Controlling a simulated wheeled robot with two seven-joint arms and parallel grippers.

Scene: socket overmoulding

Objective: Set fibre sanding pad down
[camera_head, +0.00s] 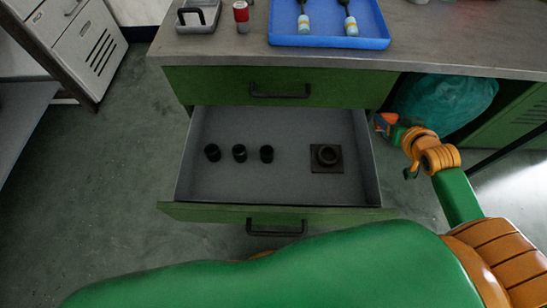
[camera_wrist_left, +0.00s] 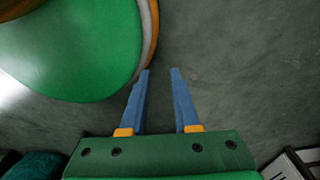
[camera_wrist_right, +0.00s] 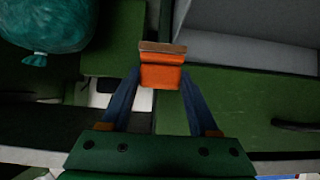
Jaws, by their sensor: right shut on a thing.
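The fibre sanding pad (camera_wrist_right: 161,74) is an orange block with a brown-grey face at its far end. My right gripper (camera_wrist_right: 160,82) is shut on it, one blue finger on each side. In the head view the pad (camera_head: 385,121) shows small, held just right of the open drawer (camera_head: 290,187), outside its right wall. My left gripper (camera_wrist_left: 160,70) shows only in its own wrist view, over bare floor. Its fingers are apart with nothing between them.
The drawer holds several black cylindrical parts (camera_head: 239,153) and a dark square plate with a ring (camera_head: 327,158). A blue tray (camera_head: 330,40) with two tools and a red-topped container (camera_head: 241,16) stand on the worktop (camera_head: 430,45). A teal bag (camera_head: 445,100) hangs under it.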

